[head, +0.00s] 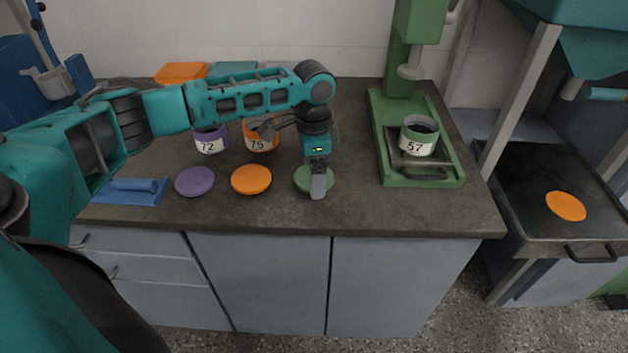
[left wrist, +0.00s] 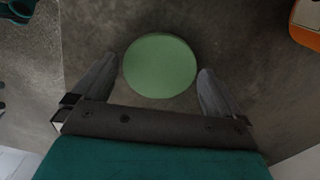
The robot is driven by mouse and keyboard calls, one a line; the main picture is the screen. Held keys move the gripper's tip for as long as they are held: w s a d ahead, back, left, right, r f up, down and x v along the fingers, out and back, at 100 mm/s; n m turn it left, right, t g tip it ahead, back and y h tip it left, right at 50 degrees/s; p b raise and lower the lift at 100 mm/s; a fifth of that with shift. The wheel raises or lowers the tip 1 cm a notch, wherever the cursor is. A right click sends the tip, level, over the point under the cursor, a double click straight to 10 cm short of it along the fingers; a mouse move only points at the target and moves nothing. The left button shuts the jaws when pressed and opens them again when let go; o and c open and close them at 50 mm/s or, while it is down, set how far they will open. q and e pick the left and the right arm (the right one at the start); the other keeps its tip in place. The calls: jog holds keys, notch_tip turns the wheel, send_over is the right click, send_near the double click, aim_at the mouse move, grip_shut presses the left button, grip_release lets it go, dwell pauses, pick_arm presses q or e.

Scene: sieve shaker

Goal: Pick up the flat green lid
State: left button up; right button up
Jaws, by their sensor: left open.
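The flat green lid (head: 301,181) lies on the dark counter, partly hidden behind my left gripper (head: 318,193) in the head view. In the left wrist view the whole lid (left wrist: 159,65) shows as a plain round disc. My left gripper (left wrist: 152,88) is open, with one finger on either side of the lid's near part. Neither finger appears to touch it. The gripper is empty and points down; its exact height above the counter is hard to tell. My right gripper is not in view.
Orange (head: 251,179) and purple (head: 195,181) lids lie to the left. Cups marked 72 (head: 209,138) and 75 (head: 262,137) stand behind. A green shaker (head: 452,176) holds cup 57 (head: 419,137) at right. Another orange lid (head: 566,206) lies far right.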

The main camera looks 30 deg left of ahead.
pick_arm(q)
jog(key=shift+f, duration=0.4)
jog(key=shift+c, duration=0.3)
jog(key=c, duration=0.7)
jog(key=shift+r, duration=0.2)
